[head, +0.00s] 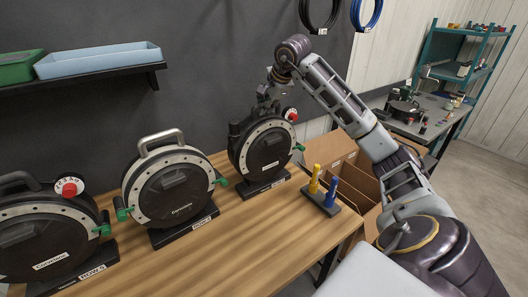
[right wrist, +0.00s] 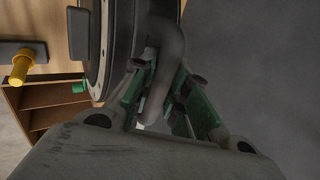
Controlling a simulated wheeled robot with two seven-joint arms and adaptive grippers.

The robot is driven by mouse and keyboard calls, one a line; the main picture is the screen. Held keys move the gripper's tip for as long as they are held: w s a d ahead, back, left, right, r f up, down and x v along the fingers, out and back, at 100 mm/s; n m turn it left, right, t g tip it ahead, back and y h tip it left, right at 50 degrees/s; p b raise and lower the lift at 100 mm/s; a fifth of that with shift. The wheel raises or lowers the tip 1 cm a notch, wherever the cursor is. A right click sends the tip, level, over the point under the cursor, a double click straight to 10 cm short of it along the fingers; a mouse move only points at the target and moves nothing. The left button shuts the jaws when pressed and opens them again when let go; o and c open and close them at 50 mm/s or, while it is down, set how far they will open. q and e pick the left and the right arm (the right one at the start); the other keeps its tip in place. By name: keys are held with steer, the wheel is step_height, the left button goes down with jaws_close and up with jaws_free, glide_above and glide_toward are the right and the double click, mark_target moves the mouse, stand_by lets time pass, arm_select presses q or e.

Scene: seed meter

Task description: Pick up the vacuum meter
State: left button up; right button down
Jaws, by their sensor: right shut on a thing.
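Three round black meters with pale perforated rims stand in a row on the wooden bench: a left one (head: 40,238), a middle one (head: 173,190) with a grey handle, and a right one (head: 268,150). The left and right ones carry red knobs. Which is the vacuum meter I cannot read. My right gripper (head: 268,92) is above the right meter. In the right wrist view its green-padded fingers (right wrist: 160,105) are shut around that meter's dark handle (right wrist: 165,60). The meter appears upright at its base; any lift is unclear. My left gripper is out of view.
A small stand (head: 321,197) with yellow and blue pegs is right of the right meter. A wall shelf (head: 85,80) holds blue and green trays. A second workbench (head: 435,115) stands at the back right.

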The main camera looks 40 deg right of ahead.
steer(key=shift+r, duration=0.2)
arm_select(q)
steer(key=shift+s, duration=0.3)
arm_select(e)
steer(key=shift+w+d+r, duration=0.1)
steer(key=shift+r, duration=0.1)
steer(key=shift+r, duration=0.4)
steer(key=shift+r+p, duration=0.7)
steer(key=shift+r, duration=3.45)
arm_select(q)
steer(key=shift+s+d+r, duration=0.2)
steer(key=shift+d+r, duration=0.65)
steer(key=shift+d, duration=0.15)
arm_select(e)
steer(key=shift+r, duration=0.15)
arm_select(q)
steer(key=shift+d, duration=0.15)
